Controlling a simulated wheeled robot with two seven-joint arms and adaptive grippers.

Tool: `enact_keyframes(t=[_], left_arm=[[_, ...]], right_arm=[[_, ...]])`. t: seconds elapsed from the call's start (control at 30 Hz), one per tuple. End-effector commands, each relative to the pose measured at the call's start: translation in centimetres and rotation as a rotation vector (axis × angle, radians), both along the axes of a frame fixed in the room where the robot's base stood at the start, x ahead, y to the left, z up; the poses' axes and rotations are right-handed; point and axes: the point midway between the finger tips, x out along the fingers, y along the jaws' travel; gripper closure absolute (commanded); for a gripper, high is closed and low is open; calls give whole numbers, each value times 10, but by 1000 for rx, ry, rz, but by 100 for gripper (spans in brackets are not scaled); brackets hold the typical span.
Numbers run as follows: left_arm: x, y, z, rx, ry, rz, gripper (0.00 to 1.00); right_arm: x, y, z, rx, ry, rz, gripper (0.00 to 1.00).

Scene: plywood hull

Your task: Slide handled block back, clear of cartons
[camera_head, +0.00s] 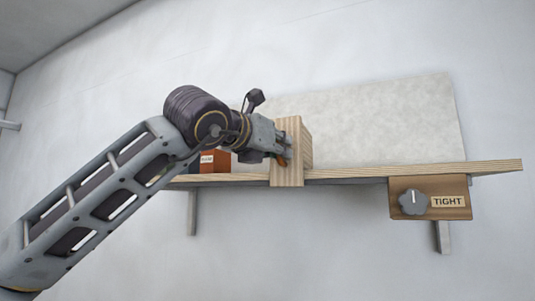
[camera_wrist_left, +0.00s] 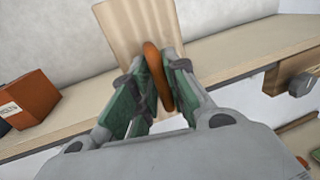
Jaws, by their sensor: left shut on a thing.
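A pale wooden block (camera_head: 292,174) stands upright at the front edge of the wall shelf, its lower front reaching down past the shelf edge in the head view. Its orange-brown handle (camera_wrist_left: 153,62) faces me. My left gripper (camera_head: 282,155) is shut on the handle, one finger on each side of it in the left wrist view. An orange-red carton (camera_head: 218,159) with a pale label stands on the shelf left of the block, apart from it; it also shows in the left wrist view (camera_wrist_left: 33,97). A dark carton at its left is mostly hidden. My right gripper is not in view.
The plywood shelf (camera_head: 400,173) is bare to the right of the block. A wooden box with a grey knob (camera_head: 413,202) and a "TIGHT" label hangs under its right part. A pale panel (camera_head: 385,120) stands behind the shelf against the wall.

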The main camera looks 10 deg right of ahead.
Motion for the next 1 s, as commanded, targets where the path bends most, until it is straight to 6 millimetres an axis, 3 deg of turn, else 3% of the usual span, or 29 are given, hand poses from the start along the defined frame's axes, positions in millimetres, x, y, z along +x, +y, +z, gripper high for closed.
enact_keyframes(t=[0.43, 0.47, 0.6, 1.0], left_arm=[[-3, -3, 3, -2, -6, -1, 100], [-3, -3, 3, -2, -6, -1, 82], [-3, -2, 3, -3, -6, -1, 66], [-3, -1, 1, -1, -1, 0, 66]], right_arm=[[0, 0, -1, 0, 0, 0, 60], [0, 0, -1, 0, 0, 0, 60], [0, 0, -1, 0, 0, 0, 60], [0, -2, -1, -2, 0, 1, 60]])
